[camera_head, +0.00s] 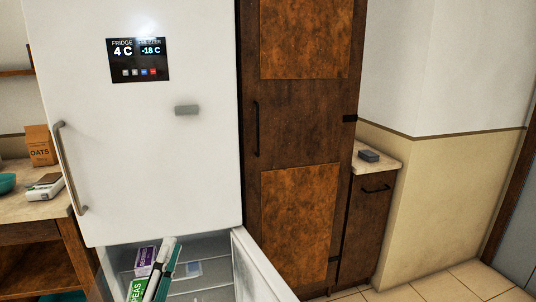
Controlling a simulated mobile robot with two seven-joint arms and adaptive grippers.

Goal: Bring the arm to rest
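No gripper of mine can be made out in the head view, and neither arm shows clearly. In front of me stands a white fridge (145,180) with its tall upper door shut. Below it the freezer compartment (205,284) is open, its white door (258,272) swung out to the right. Inside at the left are a purple box (146,258) and a green box marked PEAS (137,291). A tilted slim white and dark piece (158,272) with a teal strip stands beside them; I cannot tell what it is.
A tall brown cabinet (300,120) stands shut right of the fridge. Beyond it a low counter (378,157) holds a small grey block (369,155). On the left counter (40,207) are an OATS box (40,146), a teal bowl (7,183) and a white device (45,190).

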